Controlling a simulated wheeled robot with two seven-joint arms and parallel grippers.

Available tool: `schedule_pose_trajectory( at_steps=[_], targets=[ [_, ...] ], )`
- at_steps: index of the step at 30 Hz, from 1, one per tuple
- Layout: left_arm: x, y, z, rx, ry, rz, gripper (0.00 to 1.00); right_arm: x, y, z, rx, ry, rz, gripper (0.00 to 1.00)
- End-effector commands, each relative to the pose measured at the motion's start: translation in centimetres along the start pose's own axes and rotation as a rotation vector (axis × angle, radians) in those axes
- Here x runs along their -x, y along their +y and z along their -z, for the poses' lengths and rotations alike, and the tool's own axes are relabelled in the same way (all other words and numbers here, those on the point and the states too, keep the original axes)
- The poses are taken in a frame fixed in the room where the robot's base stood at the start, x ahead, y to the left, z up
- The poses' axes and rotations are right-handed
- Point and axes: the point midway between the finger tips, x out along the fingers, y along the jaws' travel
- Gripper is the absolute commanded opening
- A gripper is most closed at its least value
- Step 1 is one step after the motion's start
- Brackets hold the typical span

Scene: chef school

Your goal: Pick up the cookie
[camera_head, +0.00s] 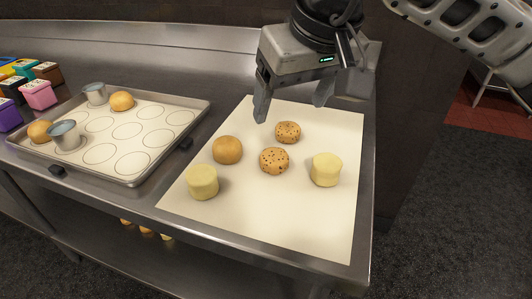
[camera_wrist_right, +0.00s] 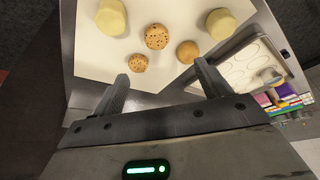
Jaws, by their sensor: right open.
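Two round, brown-speckled cookies lie on a cream mat (camera_head: 300,225). One cookie (camera_head: 288,132) is farther back and the other cookie (camera_head: 274,160) is in front of it. In the right wrist view, the back cookie (camera_wrist_right: 138,62) is nearer my fingers than the front cookie (camera_wrist_right: 156,36). My right gripper (camera_head: 290,109) is open and empty above the back edge of the mat, with its fingers apart. In the right wrist view, its fingertips (camera_wrist_right: 162,74) are spread, and the back cookie shows just beyond them. My left gripper is not in view.
A plain round bun (camera_head: 227,150) and two pale yellow cylinders (camera_head: 202,182) (camera_head: 326,169) stand around the cookies. A metal tray (camera_head: 203,103) at left holds buns and metal cups. Colourful boxes (camera_head: 38,94) are at far left. The mat's front is clear.

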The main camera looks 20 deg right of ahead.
Motion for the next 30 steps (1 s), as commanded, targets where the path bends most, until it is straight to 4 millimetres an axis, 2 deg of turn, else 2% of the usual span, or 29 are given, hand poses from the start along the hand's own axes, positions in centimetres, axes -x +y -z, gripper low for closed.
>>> schedule_pose_trajectory(
  at_steps=[12, 15, 22, 30],
  targets=[
    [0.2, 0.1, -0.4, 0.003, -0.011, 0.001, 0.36, -8.2, 0.0, -0.1, 0.002, -0.006, 0.001, 0.76],
    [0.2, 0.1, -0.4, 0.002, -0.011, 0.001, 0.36, -9.5, 0.0, -0.1, 0.000, -0.005, 0.002, 0.76],
    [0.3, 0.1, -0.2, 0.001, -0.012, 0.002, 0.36, -11.0, 0.2, -0.1, -0.001, -0.005, 0.002, 0.76],
    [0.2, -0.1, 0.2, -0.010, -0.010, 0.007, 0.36, -14.8, 0.7, -0.1, -0.001, -0.005, 0.003, 0.76]
  ],
)
